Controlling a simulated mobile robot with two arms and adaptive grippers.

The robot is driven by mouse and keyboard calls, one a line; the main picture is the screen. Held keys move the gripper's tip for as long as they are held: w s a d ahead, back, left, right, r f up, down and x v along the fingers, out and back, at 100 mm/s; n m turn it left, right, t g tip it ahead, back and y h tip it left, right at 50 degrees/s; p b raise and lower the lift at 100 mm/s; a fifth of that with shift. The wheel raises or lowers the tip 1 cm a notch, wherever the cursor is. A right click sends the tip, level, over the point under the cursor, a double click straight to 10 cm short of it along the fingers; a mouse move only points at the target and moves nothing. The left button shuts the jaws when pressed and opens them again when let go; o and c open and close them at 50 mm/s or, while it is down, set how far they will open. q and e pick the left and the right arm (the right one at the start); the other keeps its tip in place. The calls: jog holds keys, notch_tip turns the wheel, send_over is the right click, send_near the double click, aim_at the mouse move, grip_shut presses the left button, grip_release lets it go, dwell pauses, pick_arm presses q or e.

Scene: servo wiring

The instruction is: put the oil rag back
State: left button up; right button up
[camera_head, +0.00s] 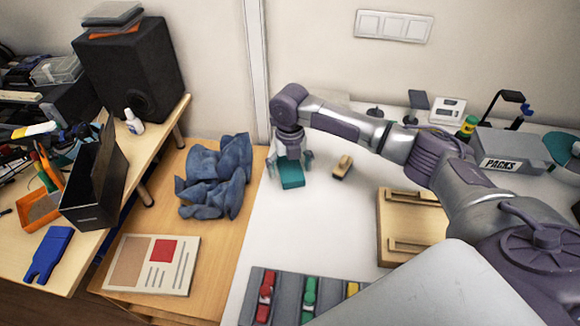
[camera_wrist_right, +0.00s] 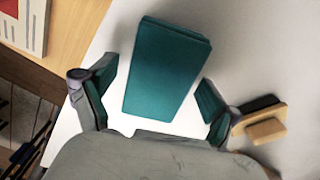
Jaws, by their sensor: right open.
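A teal, flat, folded rag-like block (camera_head: 291,177) lies on the white tabletop near its left edge. It also shows in the right wrist view (camera_wrist_right: 168,68), with layered edges along one side. My right gripper (camera_head: 290,161) is open above it. In the right wrist view my right gripper's fingers (camera_wrist_right: 152,95) are spread on either side of the near end of the teal block, with gaps on both sides. Whether the fingers reach down to its height I cannot tell. A crumpled blue cloth (camera_head: 216,180) lies on the wooden table to the left. My left gripper is not in view.
A wooden-handled brush-like tool (camera_head: 342,167) lies just right of the teal block. A wooden tray (camera_head: 410,222), a grey rack (camera_head: 285,285) with coloured parts and a grey PACKS box (camera_head: 505,150) stand on the white table. A printed sheet (camera_head: 152,264) lies left.

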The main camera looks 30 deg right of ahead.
aim_at(290, 168)
notch_tip(290, 168, up, 12)
jog(key=shift+r, duration=0.15)
dwell(0.3)
dwell(0.4)
